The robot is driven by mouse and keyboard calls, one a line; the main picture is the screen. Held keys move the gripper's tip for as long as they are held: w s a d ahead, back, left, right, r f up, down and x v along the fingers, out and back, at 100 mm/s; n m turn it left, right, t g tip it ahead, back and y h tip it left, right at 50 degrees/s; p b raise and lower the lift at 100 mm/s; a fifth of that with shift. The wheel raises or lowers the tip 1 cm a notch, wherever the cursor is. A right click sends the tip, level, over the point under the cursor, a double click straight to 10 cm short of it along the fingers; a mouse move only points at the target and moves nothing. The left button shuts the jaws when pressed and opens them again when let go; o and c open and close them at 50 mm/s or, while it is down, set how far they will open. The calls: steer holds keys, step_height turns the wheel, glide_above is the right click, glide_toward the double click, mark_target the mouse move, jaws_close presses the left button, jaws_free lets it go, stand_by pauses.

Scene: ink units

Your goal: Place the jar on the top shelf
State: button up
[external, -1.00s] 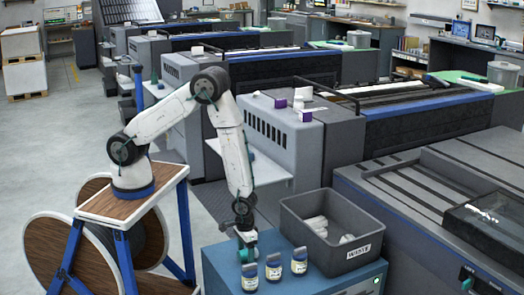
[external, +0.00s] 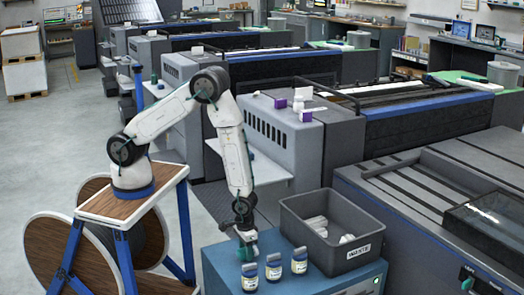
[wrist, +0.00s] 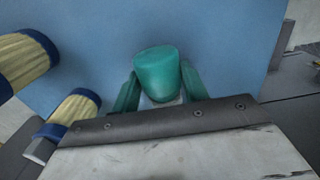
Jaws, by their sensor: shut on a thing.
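My gripper (external: 247,238) points down over the back left part of the blue cabinet top in the external view. In the wrist view my gripper (wrist: 158,92) has its two teal fingers on either side of a teal, round-topped jar (wrist: 157,68) and is shut on it. The jar is small and mostly hidden in the external view. I cannot tell whether its base touches the cabinet. The top shelf cannot be made out for certain.
A grey waste bin (external: 310,240) holding white items stands right of my gripper. A grey machine with a side ledge (external: 275,178) is behind. The blue cabinet top (external: 222,262) is clear at left.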

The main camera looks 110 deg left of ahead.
steer(key=r, duration=0.1)
steer(key=s+r, duration=0.1)
steer(key=shift+r, duration=0.4)
steer(key=s, duration=0.5)
steer(key=s+r, duration=0.1)
steer(key=s, duration=0.9)
steer(key=shift+a+r, duration=0.15)
steer(key=shift+a, duration=0.1)
steer(key=shift+w, duration=0.1)
